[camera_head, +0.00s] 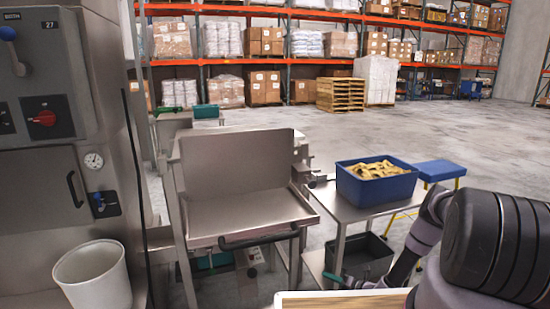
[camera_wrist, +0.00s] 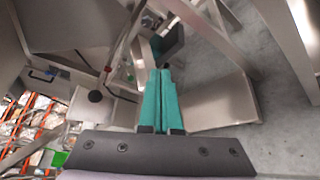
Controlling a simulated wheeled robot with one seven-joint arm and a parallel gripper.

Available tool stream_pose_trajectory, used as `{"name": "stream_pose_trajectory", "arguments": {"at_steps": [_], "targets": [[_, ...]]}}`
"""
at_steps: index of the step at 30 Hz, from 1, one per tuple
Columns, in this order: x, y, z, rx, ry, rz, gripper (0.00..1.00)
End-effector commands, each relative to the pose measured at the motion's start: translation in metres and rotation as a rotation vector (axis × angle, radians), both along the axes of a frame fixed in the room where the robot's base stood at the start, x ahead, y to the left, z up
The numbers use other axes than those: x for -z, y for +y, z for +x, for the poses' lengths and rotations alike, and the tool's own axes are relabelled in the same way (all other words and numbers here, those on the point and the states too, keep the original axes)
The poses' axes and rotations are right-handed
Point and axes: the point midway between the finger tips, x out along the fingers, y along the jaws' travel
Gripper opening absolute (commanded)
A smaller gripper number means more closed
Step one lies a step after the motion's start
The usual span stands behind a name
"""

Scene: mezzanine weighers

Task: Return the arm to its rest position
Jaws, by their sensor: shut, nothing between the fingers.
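My gripper (camera_wrist: 160,75) shows in the wrist view as two teal fingers pressed together, with nothing between them. In the head view my dark arm comes in from the right edge, bends down past the small steel table (camera_head: 345,212) and reaches low. My gripper's teal fingertips (camera_head: 334,278) show there beside the table's lower part, pointing left. Whether they touch anything cannot be told.
A blue bin (camera_head: 372,187) with yellow pieces stands on the table. A dark grey bin (camera_head: 362,262) sits beneath it. A steel weigher hopper (camera_head: 245,200) stands left, and a white bucket (camera_head: 95,280) is by the machine cabinet. Open floor (camera_head: 450,125) lies behind.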

Motion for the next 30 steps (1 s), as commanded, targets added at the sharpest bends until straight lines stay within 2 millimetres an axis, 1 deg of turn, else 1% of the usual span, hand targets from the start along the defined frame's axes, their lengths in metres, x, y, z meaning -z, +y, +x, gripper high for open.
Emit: {"name": "stream_pose_trajectory", "arguments": {"at_steps": [1,5,10,14,17,20,23,24,26,27,29,30], "targets": [[-0.007,0.0,0.006,-0.014,-0.015,-0.008,0.0],[-0.02,-0.001,0.012,-0.045,-0.039,-0.027,0.0],[-0.043,-0.001,0.023,-0.101,-0.081,-0.06,0.0],[-0.07,-0.001,0.034,-0.164,-0.129,-0.099,0.0],[-0.096,-0.001,0.044,-0.224,-0.177,-0.137,0.0],[-0.129,0.0,0.053,-0.299,-0.235,-0.185,0.0],[-0.172,0.002,0.063,-0.395,-0.312,-0.253,0.0],[-0.193,0.004,0.066,-0.442,-0.349,-0.287,0.0],[-0.225,0.006,0.069,-0.516,-0.408,-0.341,0.0],[-0.246,0.008,0.069,-0.564,-0.445,-0.377,0.0],[-0.277,0.011,0.068,-0.636,-0.501,-0.432,0.0],[-0.297,0.012,0.067,-0.682,-0.539,-0.47,0.0]]}}
